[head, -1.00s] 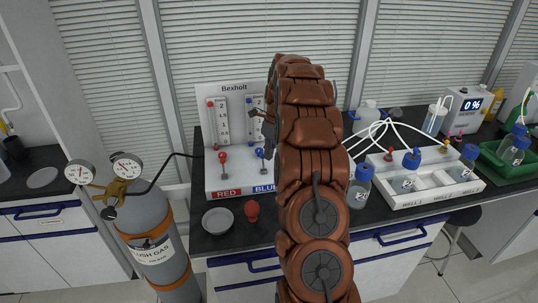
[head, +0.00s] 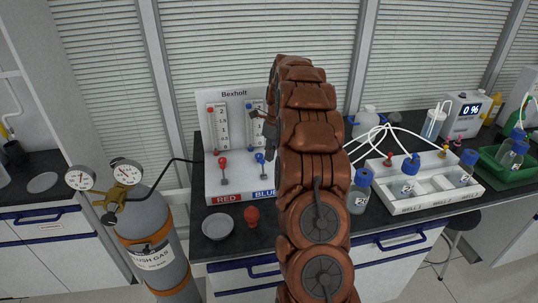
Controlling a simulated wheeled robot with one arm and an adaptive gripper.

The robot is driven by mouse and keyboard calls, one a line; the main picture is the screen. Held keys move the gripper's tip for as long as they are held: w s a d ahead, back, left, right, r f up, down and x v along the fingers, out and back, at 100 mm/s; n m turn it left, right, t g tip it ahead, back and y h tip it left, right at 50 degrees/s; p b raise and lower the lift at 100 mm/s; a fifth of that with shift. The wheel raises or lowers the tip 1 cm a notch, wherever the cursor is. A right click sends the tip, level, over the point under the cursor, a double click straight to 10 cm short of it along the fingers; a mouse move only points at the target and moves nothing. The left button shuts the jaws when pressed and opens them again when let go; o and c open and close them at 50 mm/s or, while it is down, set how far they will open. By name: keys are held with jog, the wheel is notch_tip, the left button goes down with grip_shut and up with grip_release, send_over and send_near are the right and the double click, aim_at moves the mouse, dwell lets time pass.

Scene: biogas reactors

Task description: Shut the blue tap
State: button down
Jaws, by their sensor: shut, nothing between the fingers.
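The blue tap (head: 260,158) is a small lever with a blue knob on the front of the white Bexholt panel (head: 234,100). It stands above the BLUE label, just left of my arm, with its knob up. My gripper (head: 260,118) shows only as a small dark part at the left edge of my arm, above the blue tap in the picture. It is shut and empty, apart from the tap as far as I can see. My arm hides most of the gripper and the panel's right part.
A similar red tap (head: 223,163) stands left of the blue one. A grey dish (head: 218,224) and a red bulb (head: 252,216) lie in front. A gas cylinder (head: 158,250) stands at left. A white well tray (head: 427,185) with bottles and tubes is right of my arm.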

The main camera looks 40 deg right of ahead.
jog(key=w+d+r+p, duration=0.2)
jog(key=d+r+p, duration=0.2)
jog(key=r, duration=0.5)
jog(key=shift+w+d+r, duration=0.2)
jog(key=shift+w+d, duration=0.1)
jog(key=shift+d, duration=0.8)
jog(key=shift+w, duration=0.1)
dwell(0.8)
